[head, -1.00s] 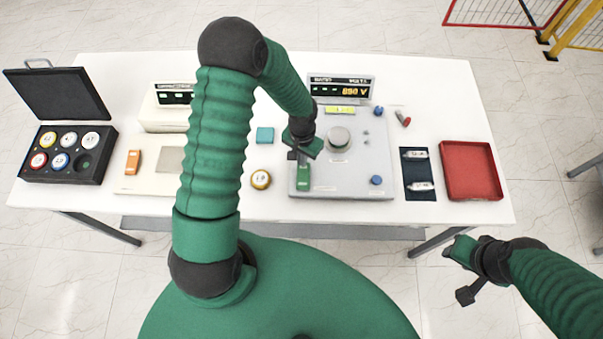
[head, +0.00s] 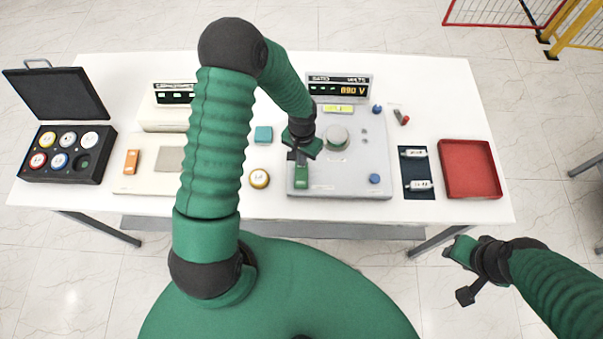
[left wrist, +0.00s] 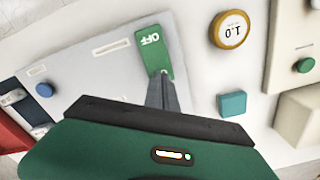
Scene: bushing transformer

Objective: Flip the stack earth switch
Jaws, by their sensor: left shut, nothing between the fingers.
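The green switch (head: 301,180), likely the earth switch, sits at the front left of the grey instrument panel (head: 340,184). In the left wrist view the switch (left wrist: 151,48) reads OFF, upside down in the picture. My left gripper (head: 298,160) is shut and empty, pointing down at the switch. In the left wrist view its closed fingertips (left wrist: 160,78) are at the switch's end; whether they touch it I cannot tell.
The panel carries a round grey knob (head: 338,137), blue buttons (head: 375,179) and a lit display (head: 339,89). A yellow-rimmed weight (head: 259,178) and a teal block (head: 263,134) lie left of it. A red tray (head: 470,168) is at the right.

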